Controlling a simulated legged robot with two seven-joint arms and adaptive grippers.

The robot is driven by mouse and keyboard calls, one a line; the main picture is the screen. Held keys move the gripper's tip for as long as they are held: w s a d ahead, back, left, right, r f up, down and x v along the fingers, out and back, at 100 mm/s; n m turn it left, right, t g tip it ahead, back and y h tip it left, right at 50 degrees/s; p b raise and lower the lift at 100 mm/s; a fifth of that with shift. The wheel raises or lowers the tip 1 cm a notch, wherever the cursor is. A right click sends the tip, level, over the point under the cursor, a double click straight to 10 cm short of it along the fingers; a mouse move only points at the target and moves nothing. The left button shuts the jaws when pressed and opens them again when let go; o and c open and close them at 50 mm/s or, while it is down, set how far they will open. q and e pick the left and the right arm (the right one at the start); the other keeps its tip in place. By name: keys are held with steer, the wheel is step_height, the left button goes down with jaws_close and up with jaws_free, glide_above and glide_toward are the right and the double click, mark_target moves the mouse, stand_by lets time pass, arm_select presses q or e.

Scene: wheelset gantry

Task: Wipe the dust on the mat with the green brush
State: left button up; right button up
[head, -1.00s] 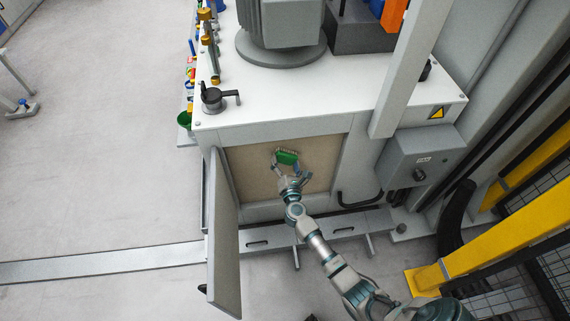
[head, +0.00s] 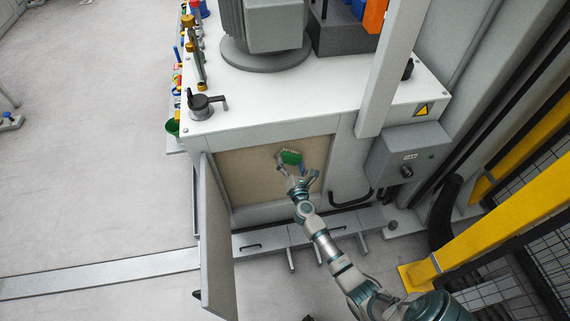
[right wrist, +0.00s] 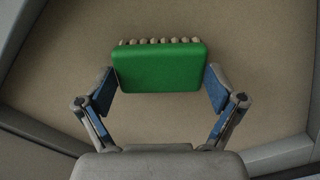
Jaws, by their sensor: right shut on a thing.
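The green brush (head: 291,157) is in my right gripper (head: 293,168), inside the open cabinet of the machine. In the right wrist view the brush (right wrist: 160,68) is a green block with a row of pale bristle tufts along its far edge. The blue-padded fingers of my right gripper (right wrist: 161,90) are shut on its two sides. The tan mat (head: 245,175) fills the cabinet opening and lies behind the brush; it also shows in the right wrist view (right wrist: 60,60). I cannot make out separate dust on it, nor whether the bristles touch it. My left gripper is not in view.
The cabinet door (head: 216,240) hangs open at the left of the opening. A grey switch box (head: 407,155) and a black curved handle (head: 350,197) are at the right. A yellow fence post (head: 500,220) stands further right. The floor at left is largely clear.

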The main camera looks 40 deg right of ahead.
steer(key=shift+s+d, duration=0.35)
steer(key=shift+d, duration=0.2)
steer(key=shift+w+a, duration=0.75)
steer(key=shift+a, duration=0.3)
steer(key=shift+w+a+r+b, duration=0.1)
steer(key=shift+w+a+b, duration=0.25)
steer(key=shift+a, duration=0.15)
steer(key=shift+w+a+b, duration=0.2)
steer(key=shift+w+a, duration=0.25)
steer(key=shift+a, duration=0.35)
steer(key=shift+w+a+b, duration=0.15)
steer(key=shift+w+a, duration=0.3)
steer(key=shift+a, duration=0.3)
steer(key=shift+s, duration=0.1)
steer(key=shift+p+v, duration=0.55)
steer(key=shift+v, duration=2.45)
